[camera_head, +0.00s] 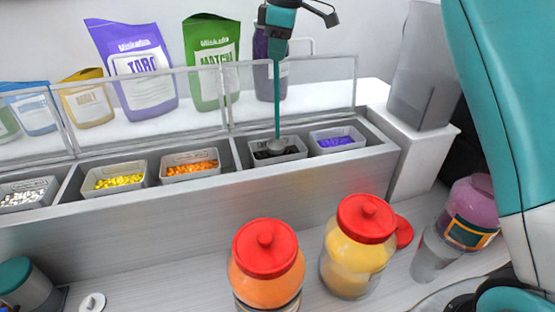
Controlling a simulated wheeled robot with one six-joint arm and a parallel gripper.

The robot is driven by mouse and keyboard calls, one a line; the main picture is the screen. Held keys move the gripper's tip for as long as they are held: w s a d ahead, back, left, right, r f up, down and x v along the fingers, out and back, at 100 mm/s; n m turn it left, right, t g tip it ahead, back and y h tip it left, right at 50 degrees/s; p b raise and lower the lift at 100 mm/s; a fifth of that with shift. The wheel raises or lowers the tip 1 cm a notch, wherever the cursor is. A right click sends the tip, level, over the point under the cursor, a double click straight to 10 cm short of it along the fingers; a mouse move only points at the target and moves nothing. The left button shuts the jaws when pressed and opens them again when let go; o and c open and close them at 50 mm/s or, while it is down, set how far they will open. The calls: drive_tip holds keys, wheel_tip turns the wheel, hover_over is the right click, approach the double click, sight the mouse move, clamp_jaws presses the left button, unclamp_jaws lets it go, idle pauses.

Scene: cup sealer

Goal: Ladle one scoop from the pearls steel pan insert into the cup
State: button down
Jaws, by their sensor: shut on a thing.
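My gripper (279,38) is at the top of the picture, shut on the upper end of a ladle. The ladle's thin teal handle (277,95) hangs nearly upright. Its grey bowl (277,146) is down in a steel pan insert (296,157) with dark contents that look like pearls. The bowl's load cannot be seen.
Other inserts hold purple (337,141), orange (190,165), yellow (119,182) and white bits. A clear guard (150,105) stands behind them, with bags beyond. Two red-lidded jars (266,262) (364,240) stand in front. A tall grey box (424,75) is at right.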

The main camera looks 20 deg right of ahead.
wheel_tip(320, 180, down, 7)
drive_tip(key=b, duration=0.5)
drive_tip(key=shift+r, duration=0.2)
idle(1.1)
wheel_tip(320, 180, up, 11)
drive_tip(key=p, duration=0.9)
drive_tip(key=shift+r+p, duration=0.2)
drive_tip(key=shift+p, duration=0.1)
idle(0.9)
